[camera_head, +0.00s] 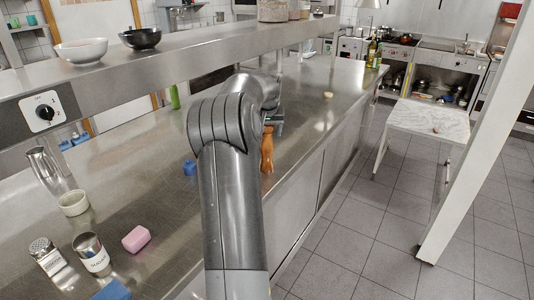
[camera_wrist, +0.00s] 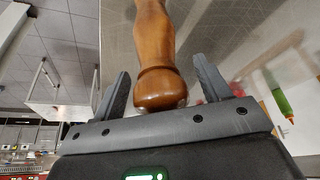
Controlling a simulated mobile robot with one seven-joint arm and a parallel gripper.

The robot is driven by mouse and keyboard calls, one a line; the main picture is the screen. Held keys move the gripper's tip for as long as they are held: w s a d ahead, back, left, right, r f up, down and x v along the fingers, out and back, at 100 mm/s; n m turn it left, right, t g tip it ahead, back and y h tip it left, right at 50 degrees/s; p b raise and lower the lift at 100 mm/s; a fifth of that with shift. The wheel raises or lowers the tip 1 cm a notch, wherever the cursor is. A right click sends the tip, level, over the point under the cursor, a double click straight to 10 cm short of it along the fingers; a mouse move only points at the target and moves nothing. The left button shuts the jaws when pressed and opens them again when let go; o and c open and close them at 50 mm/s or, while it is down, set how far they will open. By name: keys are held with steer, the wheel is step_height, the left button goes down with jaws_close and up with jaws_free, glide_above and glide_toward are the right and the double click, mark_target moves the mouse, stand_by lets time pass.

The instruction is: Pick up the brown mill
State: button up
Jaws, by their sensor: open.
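The brown mill (camera_head: 267,152) is a turned wooden piece standing on the steel counter, near its front edge. In the head view my arm partly hides it. In the wrist view the mill (camera_wrist: 155,45) lies between the two fingers of my gripper (camera_wrist: 164,85), its rounded end close to the palm. The fingers are spread, with a visible gap on each side of the mill. In the head view my gripper (camera_head: 277,122) is mostly hidden behind my arm, at the mill's upper end.
On the steel counter (camera_head: 130,205) stand a blue object (camera_head: 189,168), a green bottle (camera_head: 174,97), a pink block (camera_head: 136,239), two metal shakers (camera_head: 91,254) and a white cup (camera_head: 73,203). A shelf (camera_head: 150,65) with bowls runs above. The counter right of the mill is mostly clear.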

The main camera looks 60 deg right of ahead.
steer(key=shift+w+d+f, duration=0.1)
steer(key=shift+d+f, duration=0.05)
steer(key=shift+f, duration=0.4)
steer(key=shift+c, duration=0.4)
jaws_close()
